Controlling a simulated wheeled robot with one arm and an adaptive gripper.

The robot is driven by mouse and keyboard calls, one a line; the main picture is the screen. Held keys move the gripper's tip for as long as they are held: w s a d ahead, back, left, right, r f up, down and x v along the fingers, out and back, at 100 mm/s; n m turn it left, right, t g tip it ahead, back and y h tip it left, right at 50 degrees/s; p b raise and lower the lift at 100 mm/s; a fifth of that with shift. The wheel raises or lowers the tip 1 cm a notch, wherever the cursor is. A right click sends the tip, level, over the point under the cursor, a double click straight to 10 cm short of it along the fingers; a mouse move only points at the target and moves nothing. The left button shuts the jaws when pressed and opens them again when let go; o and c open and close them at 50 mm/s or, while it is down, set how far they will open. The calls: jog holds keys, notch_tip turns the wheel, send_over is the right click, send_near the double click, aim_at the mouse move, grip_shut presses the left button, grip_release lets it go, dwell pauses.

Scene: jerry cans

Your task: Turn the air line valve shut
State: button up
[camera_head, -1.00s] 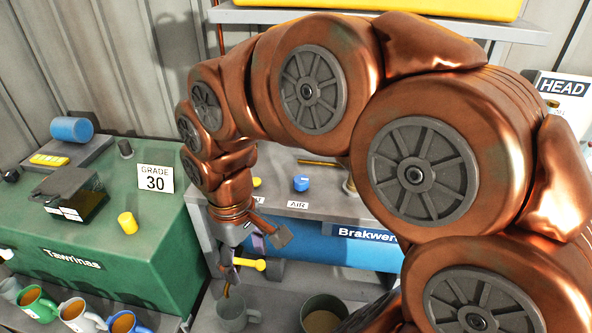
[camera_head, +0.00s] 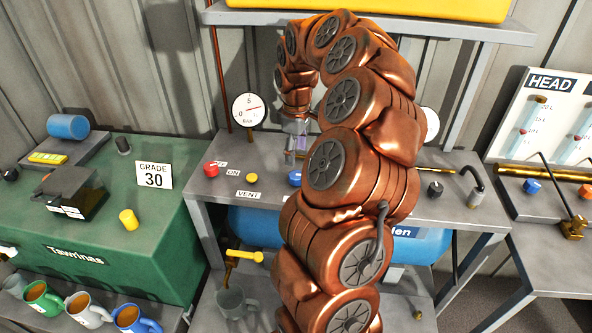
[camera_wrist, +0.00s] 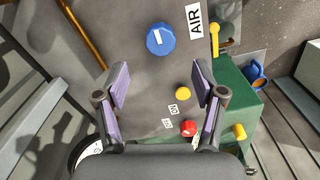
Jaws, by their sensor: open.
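A blue knob (camera_wrist: 160,39) sits on the grey bench top beside a white AIR label (camera_wrist: 195,20) in the wrist view. It also shows in the head view (camera_head: 295,178), partly behind my arm, which hides the label there. A yellow lever handle (camera_head: 244,255) is on a fitting below the bench's front edge; in the wrist view it is at the upper right (camera_wrist: 214,38). My gripper (camera_wrist: 160,82) is open and empty above the bench top, with the blue knob ahead of and between its fingers. In the head view my gripper (camera_head: 297,142) points down behind the knob.
A red knob (camera_head: 211,169) and a yellow knob (camera_head: 251,179) with a VENT label stand left of the blue knob. A round gauge (camera_head: 249,111) stands behind. Mugs line the lower left, and a grey mug (camera_head: 235,303) is below the bench. A shelf (camera_head: 380,22) is overhead.

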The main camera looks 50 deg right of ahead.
aim_at(296, 174)
jog(key=shift+f+p, duration=1.2)
jog(key=shift+f, duration=2.65)
jog(key=c, duration=1.1)
jog(key=shift+c, duration=0.2)
